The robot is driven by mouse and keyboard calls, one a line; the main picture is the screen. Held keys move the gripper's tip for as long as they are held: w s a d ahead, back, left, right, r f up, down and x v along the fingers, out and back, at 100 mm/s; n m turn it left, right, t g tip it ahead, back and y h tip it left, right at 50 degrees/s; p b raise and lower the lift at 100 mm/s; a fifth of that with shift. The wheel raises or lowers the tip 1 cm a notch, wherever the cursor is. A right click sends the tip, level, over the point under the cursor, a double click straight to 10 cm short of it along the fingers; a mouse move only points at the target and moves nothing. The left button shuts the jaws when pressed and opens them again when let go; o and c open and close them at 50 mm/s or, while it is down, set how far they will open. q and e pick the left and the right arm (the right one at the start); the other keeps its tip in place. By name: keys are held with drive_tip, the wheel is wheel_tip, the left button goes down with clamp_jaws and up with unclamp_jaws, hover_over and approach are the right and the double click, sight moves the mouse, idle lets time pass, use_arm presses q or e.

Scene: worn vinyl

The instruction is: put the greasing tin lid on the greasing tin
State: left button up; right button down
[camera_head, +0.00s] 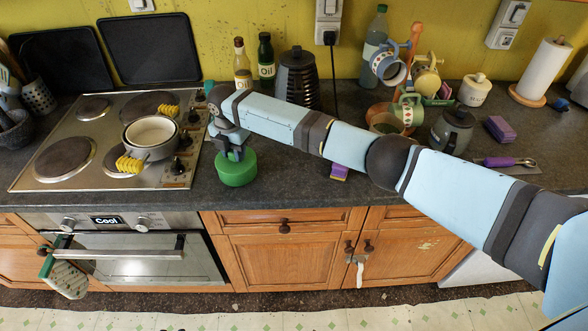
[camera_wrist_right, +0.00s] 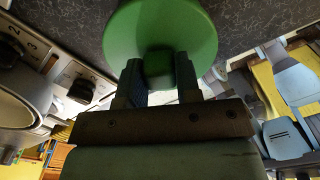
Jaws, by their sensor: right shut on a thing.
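The round green greasing tin lid (camera_head: 236,164) is at the counter's front edge, right of the hob. My right gripper (camera_head: 235,153) points down at it from above and is shut on its knob. In the right wrist view the lid (camera_wrist_right: 125,40) is a flat green disc, and its knob sits between the two fingers (camera_wrist_right: 160,80). Below the lid in the head view is a green round side (camera_head: 238,181), seemingly the greasing tin. No clear gap shows between them, and I cannot tell whether the lid is fully seated. My left gripper is not in view.
The hob (camera_head: 60,120) with a white pot (camera_head: 151,137) and yellow-handled items stands to the left. A black ridged canister (camera_head: 298,80) and two bottles stand behind. A purple-yellow sponge (camera_head: 339,172) lies to the right, under my arm. Counter just right of the tin is clear.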

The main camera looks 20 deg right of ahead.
drive_tip(key=c, duration=0.7)
unclamp_jaws()
drive_tip(key=shift+c, duration=0.2)
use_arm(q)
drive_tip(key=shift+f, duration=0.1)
use_arm(e)
drive_tip(key=shift+r+p, duration=1.25)
drive_tip(key=shift+r, duration=0.2)
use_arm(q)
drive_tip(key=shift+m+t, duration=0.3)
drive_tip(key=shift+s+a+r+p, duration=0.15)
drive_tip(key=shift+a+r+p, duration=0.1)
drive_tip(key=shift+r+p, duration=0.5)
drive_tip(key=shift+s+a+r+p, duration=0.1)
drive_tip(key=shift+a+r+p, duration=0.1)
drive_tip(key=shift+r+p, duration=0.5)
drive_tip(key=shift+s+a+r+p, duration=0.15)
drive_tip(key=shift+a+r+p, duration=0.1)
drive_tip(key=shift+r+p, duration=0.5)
use_arm(e)
drive_tip(key=shift+r, duration=2.55)
